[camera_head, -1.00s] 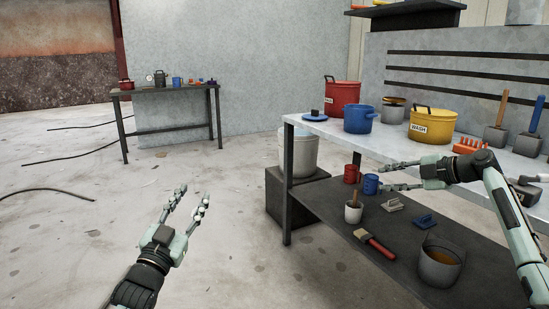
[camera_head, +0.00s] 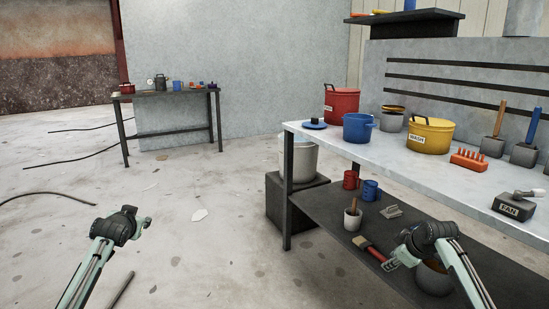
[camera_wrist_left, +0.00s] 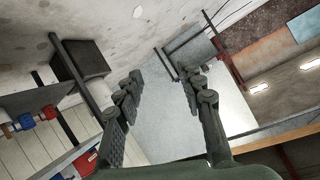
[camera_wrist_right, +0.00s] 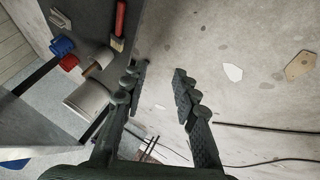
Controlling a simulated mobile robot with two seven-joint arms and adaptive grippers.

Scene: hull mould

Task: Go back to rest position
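My left gripper (camera_wrist_left: 163,80) is open and empty in the left wrist view, its two dark fingers apart with only floor and wall behind. In the head view my left arm rises from the lower left over bare floor, and its fingers are mostly hidden behind the wrist. My right gripper (camera_wrist_right: 157,80) is open and empty in the right wrist view, with concrete floor between its fingers. In the head view my right arm is in front of the lower shelf (camera_head: 320,208), overlapping the red-handled brush (camera_head: 370,248) and the grey pot (camera_head: 434,278); contact cannot be told.
The workbench top (camera_head: 385,150) holds a red pot (camera_head: 341,103), a blue pot (camera_head: 358,128), a yellow pot (camera_head: 431,136) and tools. Red and blue mugs (camera_head: 370,190) stand on the lower shelf. A far table (camera_head: 170,94) stands at the back left. The left floor is mostly clear.

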